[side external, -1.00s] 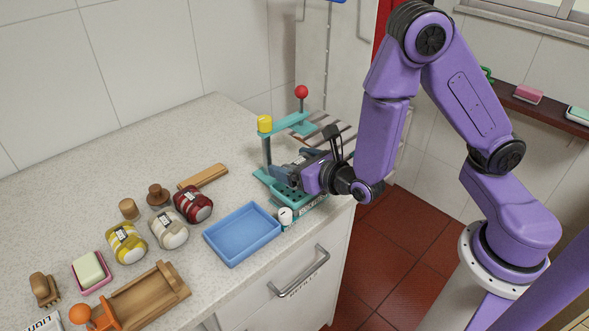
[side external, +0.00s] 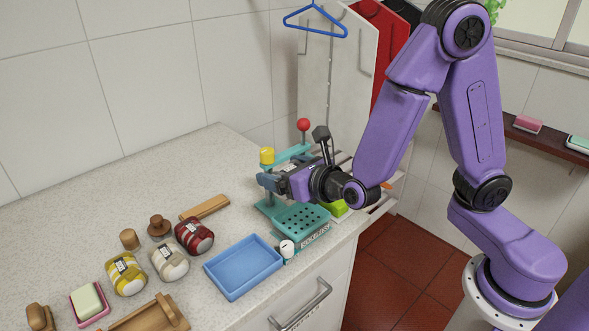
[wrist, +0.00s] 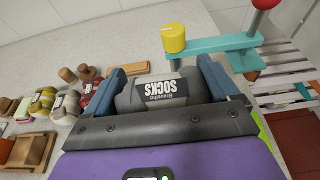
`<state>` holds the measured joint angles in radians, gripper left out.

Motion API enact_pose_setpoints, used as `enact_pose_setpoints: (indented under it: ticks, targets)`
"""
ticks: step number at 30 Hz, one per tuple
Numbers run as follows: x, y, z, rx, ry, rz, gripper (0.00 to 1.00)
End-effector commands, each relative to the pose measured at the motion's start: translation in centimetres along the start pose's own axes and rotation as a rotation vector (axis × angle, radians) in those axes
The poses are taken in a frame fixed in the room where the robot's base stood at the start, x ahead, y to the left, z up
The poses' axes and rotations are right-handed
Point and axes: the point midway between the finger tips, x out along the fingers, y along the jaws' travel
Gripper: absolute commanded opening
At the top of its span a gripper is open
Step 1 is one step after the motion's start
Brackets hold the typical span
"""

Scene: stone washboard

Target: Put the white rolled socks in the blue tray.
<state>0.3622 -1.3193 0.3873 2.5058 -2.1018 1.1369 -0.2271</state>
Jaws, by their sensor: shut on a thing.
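My gripper (side external: 270,184) is raised above the teal perforated base of a stand. The fingers and wrist mostly hide this roll in the side view. The blue tray (side external: 211,268) lies empty on the counter, in front and to the left of the stand. Another roll, cream-white (side external: 169,262), lies on the counter left of the tray, between a yellow roll (side external: 126,274) and a red roll (side external: 194,236).
The teal stand (side external: 302,219) has a yellow-topped post (side external: 267,156) and a red ball (side external: 303,124) close to my gripper. A small white-topped item (side external: 287,249) stands between tray and stand. Wooden pieces and a soap dish (side external: 88,302) lie left.

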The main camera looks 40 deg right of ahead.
Motion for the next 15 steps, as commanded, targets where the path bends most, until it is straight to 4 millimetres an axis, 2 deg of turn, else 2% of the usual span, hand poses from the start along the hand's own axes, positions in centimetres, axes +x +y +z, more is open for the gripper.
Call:
enact_pose_setpoints:
  ticks: [6,15]
  targets:
    - [1.4,3.3,-0.8,-0.002,-0.001,0.000,0.50]
    - [2.1,7.5,-2.2,-0.002,-0.002,0.000,0.50]
